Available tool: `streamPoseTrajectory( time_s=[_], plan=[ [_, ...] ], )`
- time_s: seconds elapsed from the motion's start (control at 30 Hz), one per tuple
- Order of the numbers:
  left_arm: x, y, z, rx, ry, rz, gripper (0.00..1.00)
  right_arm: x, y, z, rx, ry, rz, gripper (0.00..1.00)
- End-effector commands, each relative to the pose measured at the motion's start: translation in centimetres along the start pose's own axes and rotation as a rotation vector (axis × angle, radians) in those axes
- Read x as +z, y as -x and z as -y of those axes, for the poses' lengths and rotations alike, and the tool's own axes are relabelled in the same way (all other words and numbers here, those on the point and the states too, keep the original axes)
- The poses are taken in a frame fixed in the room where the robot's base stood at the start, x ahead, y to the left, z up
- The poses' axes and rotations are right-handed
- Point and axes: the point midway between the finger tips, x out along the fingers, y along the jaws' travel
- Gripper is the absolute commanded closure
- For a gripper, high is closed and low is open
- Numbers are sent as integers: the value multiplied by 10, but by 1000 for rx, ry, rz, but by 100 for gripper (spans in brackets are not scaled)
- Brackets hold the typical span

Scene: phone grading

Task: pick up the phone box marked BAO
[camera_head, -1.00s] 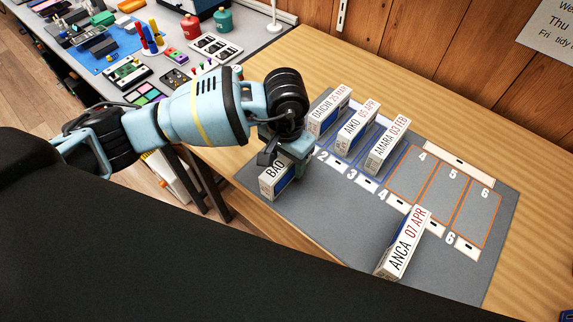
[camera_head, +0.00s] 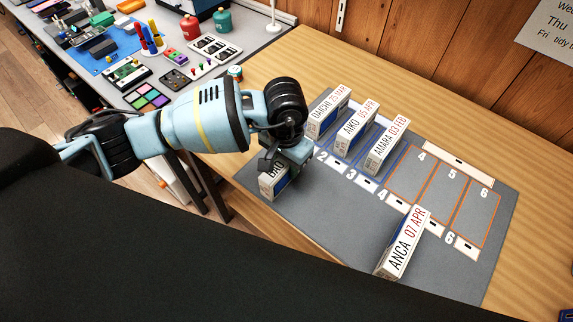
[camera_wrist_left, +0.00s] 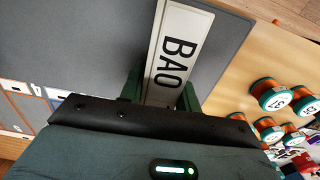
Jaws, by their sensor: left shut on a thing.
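The phone box marked BAO (camera_head: 269,187) stands on the near left part of the grey mat (camera_head: 325,225) in the head view. It is white with a blue side, and its label is partly hidden by my gripper. My left gripper (camera_head: 286,170) is shut on this box, with a finger on each side. In the left wrist view the BAO box (camera_wrist_left: 180,50) sits between the green fingers (camera_wrist_left: 160,92), its label plain. I cannot clearly tell whether the box is touching the mat. My right gripper is not in view.
Boxes DAICHI (camera_head: 328,112), AIKO (camera_head: 356,130) and AMARA (camera_head: 386,145) stand in the blue slots behind. The orange slots (camera_head: 440,193) are empty. The ANCA box (camera_head: 402,243) stands at the front right. A cluttered bench (camera_head: 235,40) is at the back left.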

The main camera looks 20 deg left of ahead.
Motion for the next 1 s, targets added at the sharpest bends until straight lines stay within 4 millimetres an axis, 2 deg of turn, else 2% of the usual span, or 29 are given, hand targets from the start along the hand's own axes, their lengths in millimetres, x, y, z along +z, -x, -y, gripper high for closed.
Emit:
streamPoseTrajectory(
  time_s=[0.27, 0.5, 0.77, 1.0],
  plan=[
    [-1, 7, 0, 0, 0, -2, 98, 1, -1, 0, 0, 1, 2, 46],
    [-1, 35, 1, -1, -1, -5, 98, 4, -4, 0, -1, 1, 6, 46],
    [38, 40, -44, 2, -8, -1, 98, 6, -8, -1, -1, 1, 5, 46],
    [76, 44, -89, 2, -6, 0, 98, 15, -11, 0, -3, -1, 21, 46]
  ],
)
